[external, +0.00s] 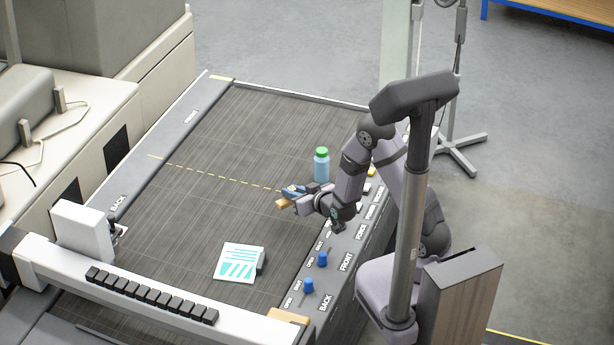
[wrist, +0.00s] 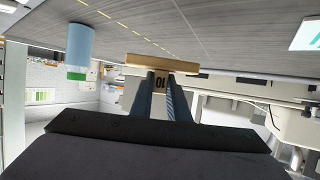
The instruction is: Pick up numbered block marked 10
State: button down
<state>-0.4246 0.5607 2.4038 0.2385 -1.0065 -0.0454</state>
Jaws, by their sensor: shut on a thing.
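The numbered block is a tan wooden piece (external: 282,203) at my gripper's tip in the external view. In the wrist view, the block (wrist: 160,66) shows as a wide wooden bar, with the dark figures 10 upside down on the part between the fingers. My gripper (external: 291,195) has blue fingers, which also show in the wrist view (wrist: 161,88). They are shut on the block from both sides. The block is over the dark grooved bed, near its right side. I cannot tell whether it touches the bed. The fingers hide part of it.
A blue bottle with a green cap (external: 321,166) stands upright close behind my gripper; it also shows in the wrist view (wrist: 80,45). A white sheet with teal print (external: 236,263) lies nearer the front. The bed's middle is clear.

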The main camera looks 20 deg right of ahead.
aim_at(294, 189)
jog(key=shift+r, duration=1.9)
